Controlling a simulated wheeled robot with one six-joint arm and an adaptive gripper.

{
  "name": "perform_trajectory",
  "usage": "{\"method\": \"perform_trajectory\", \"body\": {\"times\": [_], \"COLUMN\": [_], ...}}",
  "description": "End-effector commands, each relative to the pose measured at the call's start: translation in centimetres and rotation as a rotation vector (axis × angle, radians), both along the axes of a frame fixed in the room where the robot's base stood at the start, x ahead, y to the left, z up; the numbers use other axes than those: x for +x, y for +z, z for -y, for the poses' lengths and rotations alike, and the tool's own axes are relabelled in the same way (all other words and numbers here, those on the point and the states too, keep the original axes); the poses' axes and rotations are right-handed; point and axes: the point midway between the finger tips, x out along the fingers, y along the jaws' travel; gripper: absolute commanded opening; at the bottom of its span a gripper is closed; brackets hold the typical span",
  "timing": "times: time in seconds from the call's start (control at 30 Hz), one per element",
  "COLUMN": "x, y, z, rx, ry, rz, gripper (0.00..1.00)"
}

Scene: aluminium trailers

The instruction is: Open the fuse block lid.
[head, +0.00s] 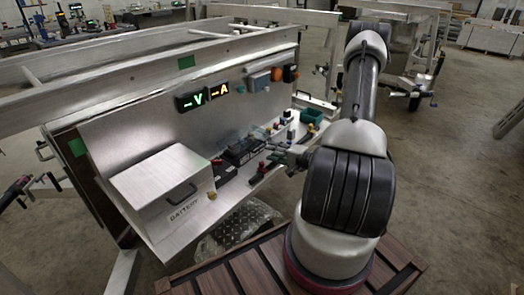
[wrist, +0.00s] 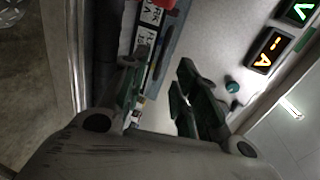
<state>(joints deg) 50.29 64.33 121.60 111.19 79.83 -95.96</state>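A dark fuse block (head: 243,152) with pale markings sits on the trailer's shelf, right of the battery box. A faint clear shape shows just above it; I cannot tell whether this is the lid or how far it is raised. My gripper (head: 277,153) is at the right end of the block, low over the shelf. In the wrist view my gripper (wrist: 164,72) has its two dark green fingers apart, with nothing clearly held between them. A dark strip with white labels (wrist: 153,42) shows beyond the left finger. The lid's edge is not clear there.
A metal battery box (head: 165,190) stands left on the shelf. Green and orange displays (head: 203,98) are on the upright panel behind.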

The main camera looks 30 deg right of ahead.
Motion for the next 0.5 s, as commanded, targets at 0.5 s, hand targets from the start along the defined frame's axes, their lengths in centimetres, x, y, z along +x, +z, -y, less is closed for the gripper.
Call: {"method": "perform_trajectory", "body": {"times": [0.5], "x": [6.3], "y": [-1.4], "z": [-2.5], "rx": [0.001], "ry": [0.006], "rz": [0.000], "gripper": [0.30]}}
